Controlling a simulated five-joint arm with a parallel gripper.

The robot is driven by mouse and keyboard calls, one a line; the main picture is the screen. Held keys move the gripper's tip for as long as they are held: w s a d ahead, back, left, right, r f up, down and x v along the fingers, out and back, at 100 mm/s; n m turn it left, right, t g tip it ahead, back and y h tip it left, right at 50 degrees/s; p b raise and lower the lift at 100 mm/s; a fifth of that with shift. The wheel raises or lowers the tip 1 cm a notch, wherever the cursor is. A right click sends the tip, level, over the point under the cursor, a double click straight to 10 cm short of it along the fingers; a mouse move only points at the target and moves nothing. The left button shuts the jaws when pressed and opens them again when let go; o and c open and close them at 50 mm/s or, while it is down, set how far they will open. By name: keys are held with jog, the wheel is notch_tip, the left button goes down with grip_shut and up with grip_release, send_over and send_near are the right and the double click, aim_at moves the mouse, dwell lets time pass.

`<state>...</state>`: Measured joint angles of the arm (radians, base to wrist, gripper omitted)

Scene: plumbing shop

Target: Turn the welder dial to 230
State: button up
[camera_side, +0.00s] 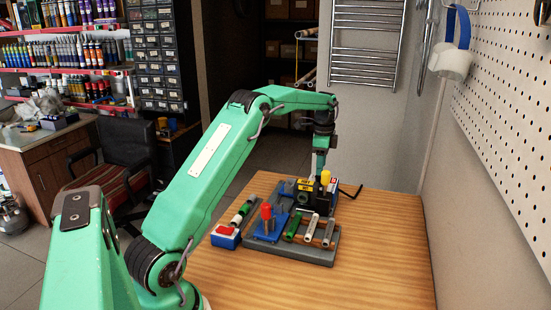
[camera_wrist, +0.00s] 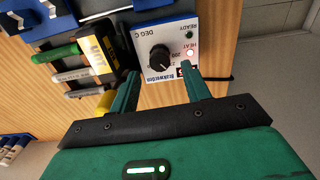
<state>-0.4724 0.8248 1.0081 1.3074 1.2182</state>
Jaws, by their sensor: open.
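The welder's front panel (camera_wrist: 179,30) is white with a blue edge and fills the upper middle of the wrist view, seen upside down. Its black round dial (camera_wrist: 161,57) has a pale pointer mark; the printed scale is too small to read surely, so I cannot tell the setting. A red lamp by HEAT (camera_wrist: 190,53) is lit; the READY lamp is dark. My gripper (camera_wrist: 160,82) is open, its two green fingers at the panel's lower edge, on either side of the dial, apart from it. In the side view the welder (camera_side: 331,184) stands below my gripper (camera_side: 318,172), partly hidden.
Beside the welder is a yellow-and-black block (camera_wrist: 98,47), with green and white pipes (camera_wrist: 60,53) on a grey rack (camera_side: 320,256). A blue fixture with a red top (camera_side: 267,222) and a red-and-blue box (camera_side: 226,237) stand left. The front of the wooden table (camera_side: 380,270) is clear.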

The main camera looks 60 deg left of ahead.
jog(key=shift+r, duration=2)
jog(key=shift+d+r, duration=0.3)
jog(key=shift+d, duration=0.05)
jog(key=s+d+r+n+t, duration=0.1)
jog(key=s+d+r+n, duration=0.1)
jog(key=s+d+r, duration=0.55)
jog(key=s+d+r+n+t, duration=0.2)
jog(key=s+d+r, duration=0.3)
jog(key=d, duration=0.5)
jog(key=s+d+f+n+t, duration=0.1)
jog(key=s+d+f+n, duration=0.1)
jog(key=s, duration=0.7)
jog(key=s+d+f+n+t, duration=0.1)
jog(key=s+d+f+n, duration=0.1)
jog(key=s+d+f, duration=0.2)
jog(key=s+d, duration=0.3)
jog(key=s, duration=0.3)
jog(key=shift+d+n+t, duration=0.2)
jog(key=shift+n+t, duration=0.1)
